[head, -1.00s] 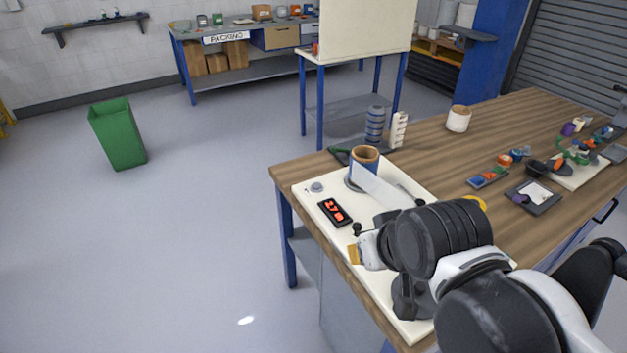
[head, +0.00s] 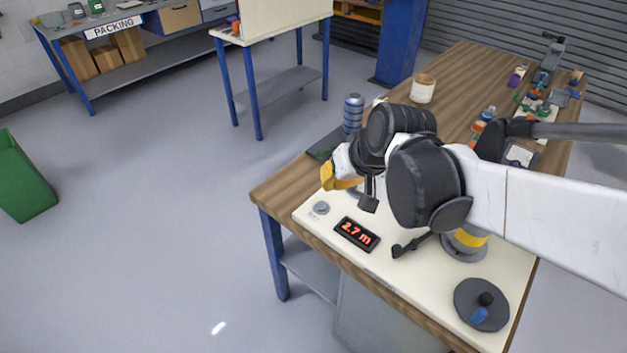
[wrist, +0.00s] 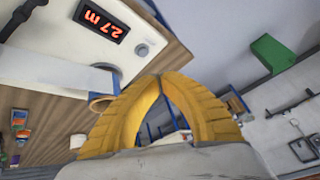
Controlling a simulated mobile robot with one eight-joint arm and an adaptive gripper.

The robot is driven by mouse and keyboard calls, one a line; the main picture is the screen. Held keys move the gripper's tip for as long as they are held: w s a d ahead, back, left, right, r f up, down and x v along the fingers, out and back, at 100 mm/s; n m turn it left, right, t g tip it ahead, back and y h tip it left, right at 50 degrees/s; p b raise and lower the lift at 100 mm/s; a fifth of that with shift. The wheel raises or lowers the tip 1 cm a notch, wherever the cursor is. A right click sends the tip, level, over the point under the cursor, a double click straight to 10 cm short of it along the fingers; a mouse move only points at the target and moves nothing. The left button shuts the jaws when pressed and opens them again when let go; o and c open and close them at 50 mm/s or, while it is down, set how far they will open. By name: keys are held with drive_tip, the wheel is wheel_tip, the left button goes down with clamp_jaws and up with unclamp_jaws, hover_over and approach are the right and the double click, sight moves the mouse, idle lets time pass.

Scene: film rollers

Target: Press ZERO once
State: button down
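A round grey button (head: 321,207) sits on the cream panel (head: 312,221) near its left corner, with small unreadable lettering beside it. It also shows in the wrist view (wrist: 142,49). Beside it a black display (head: 357,234) glows red with 2.7 m, seen upside down in the wrist view (wrist: 103,19). My gripper (head: 327,177) with yellow fingers is above the panel, behind and above the button in the head view, apart from it. In the wrist view its fingertips (wrist: 160,76) meet with nothing between them. The button lies beyond the tips, up and left.
A black lever (head: 411,245) and a dark crank wheel (head: 482,303) stand on the panel. A green bin (head: 22,182) stands on the open floor.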

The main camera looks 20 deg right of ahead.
drive_tip(key=w+f+y+p, duration=0.1)
drive_tip(key=w+f+y, duration=0.15)
drive_tip(key=w, duration=0.45)
drive_tip(key=p, duration=0.1)
hover_over(318, 204)
wheel_tip(318, 204, down, 6)
drive_tip(key=shift+f+g, duration=0.2)
drive_tip(key=shift+g, duration=0.1)
drive_tip(key=shift+f+y, duration=0.1)
drive_tip(key=shift+y, duration=0.15)
wheel_tip(318, 204, down, 9)
drive_tip(key=b, duration=0.6)
drive_tip(key=shift+r+b, duration=0.2)
drive_tip(key=shift+b, duration=0.1)
idle(0.4)
drive_tip(key=shift+f+b, duration=0.4)
drive_tip(key=shift+b, duration=0.05)
